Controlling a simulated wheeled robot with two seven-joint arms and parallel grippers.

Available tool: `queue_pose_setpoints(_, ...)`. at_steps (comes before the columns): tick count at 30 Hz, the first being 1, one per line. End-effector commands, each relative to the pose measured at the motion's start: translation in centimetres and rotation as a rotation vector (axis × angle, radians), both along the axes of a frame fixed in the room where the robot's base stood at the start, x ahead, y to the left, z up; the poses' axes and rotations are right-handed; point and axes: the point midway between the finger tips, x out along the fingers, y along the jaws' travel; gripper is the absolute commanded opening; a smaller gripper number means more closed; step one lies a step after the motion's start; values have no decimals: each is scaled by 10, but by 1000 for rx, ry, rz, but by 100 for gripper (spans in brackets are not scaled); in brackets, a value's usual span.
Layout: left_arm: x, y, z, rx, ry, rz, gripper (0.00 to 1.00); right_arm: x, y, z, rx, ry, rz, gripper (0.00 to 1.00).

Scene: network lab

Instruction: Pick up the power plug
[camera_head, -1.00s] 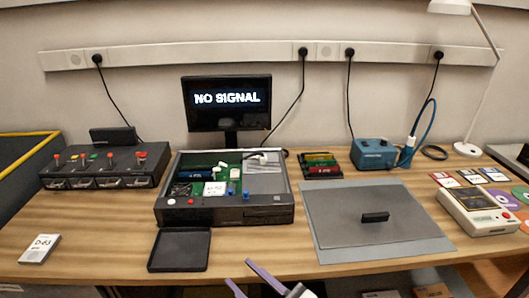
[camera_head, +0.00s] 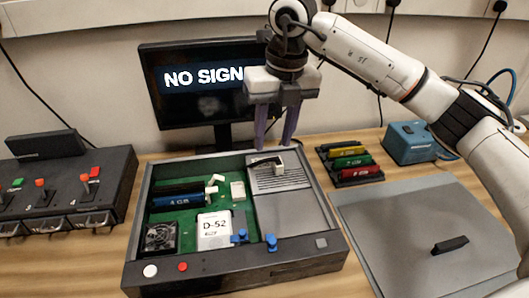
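A small white plug (camera_head: 280,168) with a short black cable lies on the grey ribbed power unit in the open computer case (camera_head: 285,265). I take this to be the power plug. My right gripper (camera_head: 275,143) hangs above the back of the case, its two purple fingers pointing down. The fingers are apart with nothing between them. Their tips look a little above and behind the plug; the exact gap cannot be told. My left gripper is not in view.
The monitor (camera_head: 190,90) stands close behind the case. The case also holds a white D-52 card (camera_head: 214,230), blue clips and white connectors.

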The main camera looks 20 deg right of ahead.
Motion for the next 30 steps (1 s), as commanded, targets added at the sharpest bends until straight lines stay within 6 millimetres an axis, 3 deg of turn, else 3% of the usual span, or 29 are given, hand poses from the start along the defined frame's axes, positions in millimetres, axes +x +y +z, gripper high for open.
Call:
queue_pose_setpoints(2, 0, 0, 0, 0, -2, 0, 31, 2, -16, 7, -51, -13, -37, 38)
queue_pose_setpoints(5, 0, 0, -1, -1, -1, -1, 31, 4, -24, 0, -73, -15, -54, 38)
queue_pose_setpoints(10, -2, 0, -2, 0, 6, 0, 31, 8, -24, -26, -73, -13, -53, 38)
queue_pose_setpoints(17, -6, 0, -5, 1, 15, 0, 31, 10, -24, -44, -69, -15, -51, 38)
queue_pose_setpoints(24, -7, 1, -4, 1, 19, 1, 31, 15, -25, -79, -70, -14, -52, 38)
queue_pose_setpoints(30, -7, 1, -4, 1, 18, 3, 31, 17, -25, -89, -67, -17, -50, 38)
